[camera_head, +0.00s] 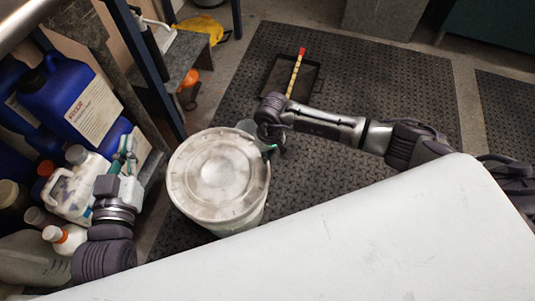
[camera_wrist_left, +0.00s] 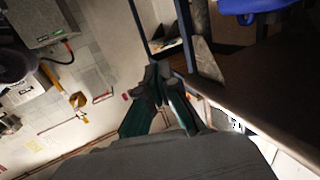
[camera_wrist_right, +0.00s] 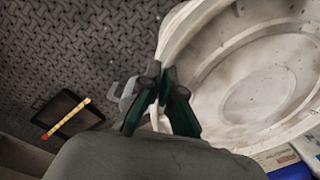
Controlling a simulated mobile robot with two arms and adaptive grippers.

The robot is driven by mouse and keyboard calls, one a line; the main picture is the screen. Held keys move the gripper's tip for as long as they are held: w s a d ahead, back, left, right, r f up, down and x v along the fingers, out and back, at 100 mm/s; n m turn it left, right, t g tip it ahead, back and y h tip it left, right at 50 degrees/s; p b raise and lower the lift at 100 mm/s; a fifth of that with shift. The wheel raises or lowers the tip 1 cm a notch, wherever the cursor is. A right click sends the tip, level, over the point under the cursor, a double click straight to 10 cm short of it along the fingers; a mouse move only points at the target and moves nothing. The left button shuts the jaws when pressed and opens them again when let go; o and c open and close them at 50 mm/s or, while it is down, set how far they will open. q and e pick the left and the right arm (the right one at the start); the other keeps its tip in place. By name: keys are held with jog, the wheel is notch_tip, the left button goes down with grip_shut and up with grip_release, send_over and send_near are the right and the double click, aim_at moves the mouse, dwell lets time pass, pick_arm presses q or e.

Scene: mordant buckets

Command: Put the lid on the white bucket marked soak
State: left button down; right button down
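The white bucket (camera_head: 240,226) stands on the dark floor mat at the centre of the head view. A round, scuffed white lid (camera_head: 216,172) covers its top; I cannot tell whether it is fully seated. No "soak" marking is readable. My right gripper (camera_head: 269,148) is at the lid's far right edge. In the right wrist view its fingers (camera_wrist_right: 162,74) meet at the rim of the lid (camera_wrist_right: 255,90), and appear shut on it. My left gripper (camera_head: 128,143) is left of the bucket, apart from it. In the left wrist view its fingertips (camera_wrist_left: 157,70) are close together with nothing visible between them.
Blue jugs (camera_head: 72,100) and white bottles (camera_head: 74,188) crowd the left, close to my left arm. A black tray (camera_head: 292,77) with a yellow and red stick (camera_head: 295,75) lies beyond the bucket. A translucent container (camera_head: 247,127) is just behind the bucket. The mat at right is clear.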

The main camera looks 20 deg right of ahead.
pick_arm(q)
jog(key=shift+r+t, duration=0.3)
jog(key=shift+r, duration=0.15)
pick_arm(e)
jog(key=shift+f, duration=0.1)
pick_arm(q)
jog(key=shift+d+r, duration=0.1)
dwell(0.4)
jog(key=shift+w+d+r+t+h, duration=0.15)
jog(key=shift+r+t+h, duration=0.25)
jog(key=shift+r, duration=0.4)
jog(key=shift+f, duration=0.1)
jog(key=shift+b, duration=0.3)
jog(key=shift+r+t, duration=0.4)
jog(key=shift+r, duration=0.15)
jog(key=shift+r, duration=0.1)
jog(key=shift+s+d+r+t, duration=0.1)
jog(key=shift+s+r+t, duration=0.1)
jog(key=shift+r+t, duration=0.45)
